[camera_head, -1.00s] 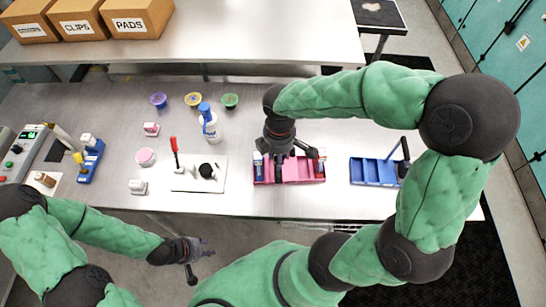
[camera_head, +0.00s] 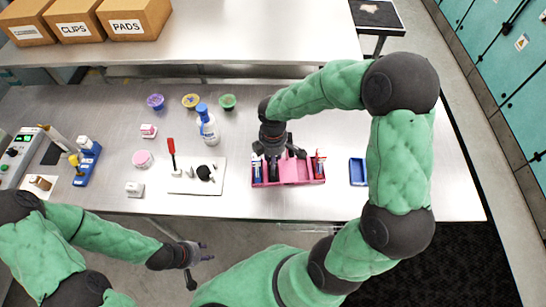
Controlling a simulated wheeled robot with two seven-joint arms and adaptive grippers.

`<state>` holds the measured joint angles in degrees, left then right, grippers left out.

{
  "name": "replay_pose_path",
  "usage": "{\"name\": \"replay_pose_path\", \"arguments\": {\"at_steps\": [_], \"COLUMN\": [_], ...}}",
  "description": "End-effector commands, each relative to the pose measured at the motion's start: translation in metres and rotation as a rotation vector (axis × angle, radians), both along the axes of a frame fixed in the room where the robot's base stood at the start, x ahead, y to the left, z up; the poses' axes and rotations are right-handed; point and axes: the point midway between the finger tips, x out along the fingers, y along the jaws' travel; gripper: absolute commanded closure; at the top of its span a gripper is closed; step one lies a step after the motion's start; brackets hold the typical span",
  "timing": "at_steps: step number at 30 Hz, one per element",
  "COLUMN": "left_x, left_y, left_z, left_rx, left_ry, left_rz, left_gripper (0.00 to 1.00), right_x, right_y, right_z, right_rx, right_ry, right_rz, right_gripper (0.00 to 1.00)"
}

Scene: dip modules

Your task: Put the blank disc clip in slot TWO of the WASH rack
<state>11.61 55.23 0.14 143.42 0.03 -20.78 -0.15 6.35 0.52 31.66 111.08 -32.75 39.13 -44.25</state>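A pink rack (camera_head: 295,173) with divided slots stands near the front edge of the table. A blue and white item stands at its left end and another small item (camera_head: 319,163) at its right end. No label on either rack is readable, and I cannot make out the blank disc clip. My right gripper (camera_head: 276,156) points down over the left part of the pink rack; its grip is unclear. My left gripper (camera_head: 204,252) is open and empty, off the table's front edge.
A white board (camera_head: 190,187) with a red-handled tool and a black round piece lies left of the pink rack. A blue-capped bottle (camera_head: 207,128) and several small bowls (camera_head: 227,102) stand behind. A blue holder (camera_head: 86,163) stands at far left.

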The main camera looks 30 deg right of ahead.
Motion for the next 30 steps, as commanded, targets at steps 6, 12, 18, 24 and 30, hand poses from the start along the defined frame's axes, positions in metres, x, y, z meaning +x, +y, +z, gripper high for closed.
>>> {"name": "replay_pose_path", "arguments": {"at_steps": [6,12,18,24,30], "left_x": [0.0,0.0,0.0,0.0,0.0], "left_y": [0.0,0.0,0.0,0.0,0.0], "left_z": [-0.002,-0.002,-0.001,0.003,0.011], "left_rx": [0.0,0.0,0.0,0.0,0.0], "left_ry": [0.0,0.0,0.0,0.0,0.0], "left_rz": [0.0,0.0,0.0,0.0,0.0], "left_gripper": [0.6,0.6,0.6,0.6,0.6], "right_x": [0.0,0.0,0.0,0.001,0.001], "right_y": [0.0,0.0,0.0,0.0,0.0], "right_z": [-0.003,-0.003,-0.002,0.014,0.053], "right_rx": [0.0,0.0,0.0,-0.001,0.0], "right_ry": [0.0,0.0,0.0,-0.003,-0.004], "right_rz": [0.0,0.0,0.0,-0.001,-0.001], "right_gripper": [1.0,0.56,0.56,0.56,0.56]}}
